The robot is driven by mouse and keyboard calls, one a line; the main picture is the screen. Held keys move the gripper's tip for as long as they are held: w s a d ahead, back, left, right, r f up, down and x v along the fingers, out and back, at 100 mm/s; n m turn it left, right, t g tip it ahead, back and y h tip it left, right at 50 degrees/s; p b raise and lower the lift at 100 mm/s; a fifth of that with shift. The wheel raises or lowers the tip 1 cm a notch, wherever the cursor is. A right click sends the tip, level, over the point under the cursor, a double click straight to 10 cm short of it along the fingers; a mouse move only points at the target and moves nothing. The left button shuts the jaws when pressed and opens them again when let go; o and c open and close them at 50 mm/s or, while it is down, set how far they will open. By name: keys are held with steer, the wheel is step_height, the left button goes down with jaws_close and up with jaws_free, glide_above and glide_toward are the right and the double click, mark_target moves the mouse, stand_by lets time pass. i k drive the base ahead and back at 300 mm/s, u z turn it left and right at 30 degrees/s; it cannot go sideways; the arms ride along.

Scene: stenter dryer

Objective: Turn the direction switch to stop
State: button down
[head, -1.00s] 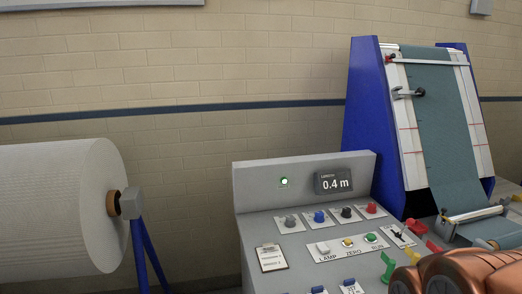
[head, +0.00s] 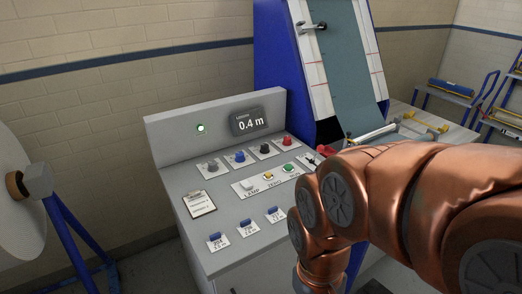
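The grey control panel (head: 232,194) stands in the middle of the head view. Its back row holds a grey knob (head: 212,164), a blue knob (head: 239,156), a black knob (head: 264,149) and a red knob (head: 286,142). A small dark lever (head: 311,160) sits at the panel's right side, partly hidden by my copper arm. Several blue switches (head: 245,223) line the front. The labels are too small to tell which control is the direction switch, or its setting. My arm bends down in front of the panel's right side; my gripper is out of view below.
A lit green lamp (head: 200,128) and a display (head: 249,121) reading 0.4 m are on the panel's back. A clipboard (head: 199,203) lies at its left. A white roll (head: 22,190) on a blue stand is at left. The blue-framed fabric feed (head: 285,75) rises behind.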

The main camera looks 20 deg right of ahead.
mark_target(264, 147)
steer(key=z, duration=0.95)
steer(key=i, duration=0.55)
steer(key=u, duration=2)
